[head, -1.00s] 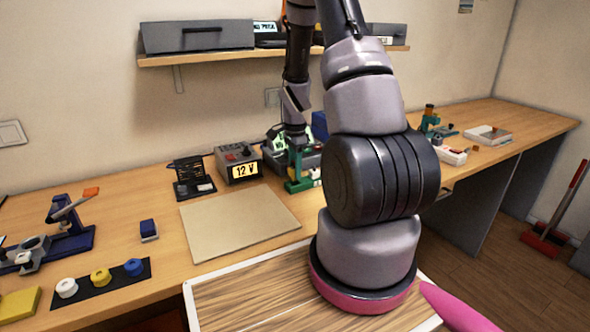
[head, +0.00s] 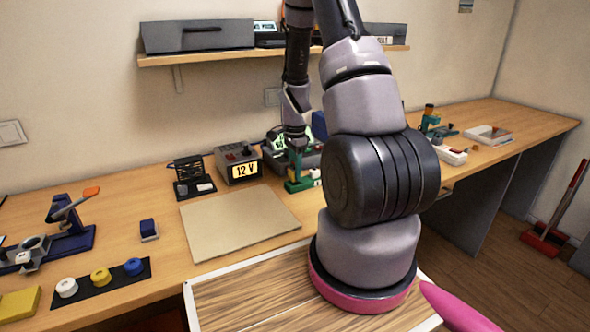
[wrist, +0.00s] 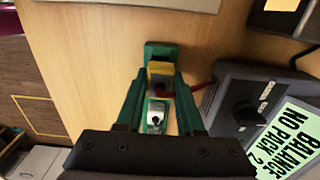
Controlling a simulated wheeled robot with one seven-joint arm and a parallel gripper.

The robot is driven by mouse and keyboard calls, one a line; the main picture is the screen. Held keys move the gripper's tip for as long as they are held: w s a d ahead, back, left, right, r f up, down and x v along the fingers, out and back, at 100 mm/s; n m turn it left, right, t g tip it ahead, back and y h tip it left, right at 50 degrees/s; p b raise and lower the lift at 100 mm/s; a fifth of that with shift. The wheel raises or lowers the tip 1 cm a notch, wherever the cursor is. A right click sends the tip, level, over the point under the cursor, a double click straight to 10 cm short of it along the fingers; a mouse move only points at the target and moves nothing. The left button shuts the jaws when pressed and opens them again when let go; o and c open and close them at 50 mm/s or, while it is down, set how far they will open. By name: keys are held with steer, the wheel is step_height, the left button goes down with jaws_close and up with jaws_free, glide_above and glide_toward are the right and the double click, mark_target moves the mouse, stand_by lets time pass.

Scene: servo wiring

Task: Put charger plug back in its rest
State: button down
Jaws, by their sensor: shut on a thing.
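The charger plug (wrist: 160,68) is a small yellow connector with a red lead, seen in the wrist view. My gripper (wrist: 161,78) is shut on it, with one finger on each side. The green rest (wrist: 160,49) shows just beyond the plug, and a pale metallic part lies between the fingers nearer my palm. In the head view my gripper (head: 296,138) points down over the green rest (head: 298,184). The plug cannot be made out there. Whether it is seated or just above the rest is unclear.
The charger (wrist: 265,120) with a lit green display stands close at the right in the wrist view. A 12 V supply (head: 238,163) and a beige mat (head: 240,222) lie left of the rest in the head view. The mat is clear.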

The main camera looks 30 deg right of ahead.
steer(key=shift+f, duration=0.95)
steer(key=shift+c, duration=2.3)
jaws_free()
step_height(320, 180, up, 11)
steer(key=shift+f, duration=0.1)
